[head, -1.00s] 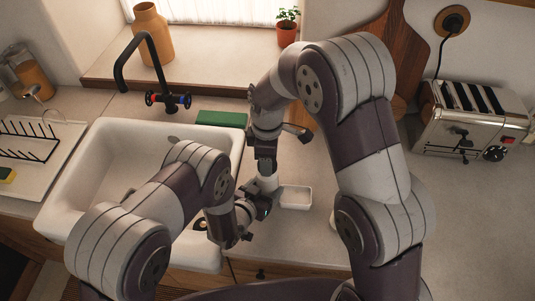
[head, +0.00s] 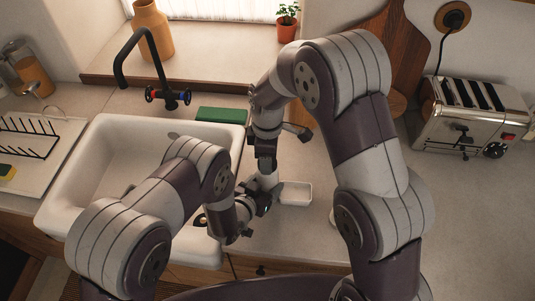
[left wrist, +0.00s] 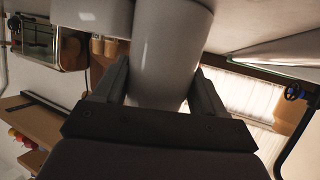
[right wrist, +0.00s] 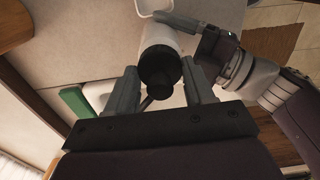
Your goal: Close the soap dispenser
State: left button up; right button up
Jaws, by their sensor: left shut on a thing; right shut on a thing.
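The soap dispenser (head: 266,180) is a white bottle standing near the sink's right edge, partly hidden by my grippers. My left gripper (head: 262,200) is shut on the bottle's body from the side. The body fills the space between its fingers in the left wrist view (left wrist: 170,65). My right gripper (head: 266,162) points down from above. In the right wrist view, its fingers (right wrist: 160,88) are around the black pump top (right wrist: 158,72), which is in line with the white body (right wrist: 158,36). A dark spout shows below the top. I cannot see whether there is a gap at the neck.
A small white dish (head: 296,194) sits just right of the dispenser. The white sink (head: 85,180) is to the left, with a black faucet (head: 150,70) behind it. A green sponge (head: 220,115) lies behind. A toaster (head: 470,118) stands far right, with clear counter before it.

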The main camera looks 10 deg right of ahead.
pick_arm(q)
grip_shut()
pick_arm(e)
jog(key=m, duration=1.8)
jog(key=shift+f, duration=0.1)
jog(key=m, duration=0.3)
jog(key=shift+m, duration=0.4)
jog(key=m, duration=0.7)
jog(key=shift+m, duration=0.4)
jog(key=m, duration=0.6)
jog(key=o, duration=1.1)
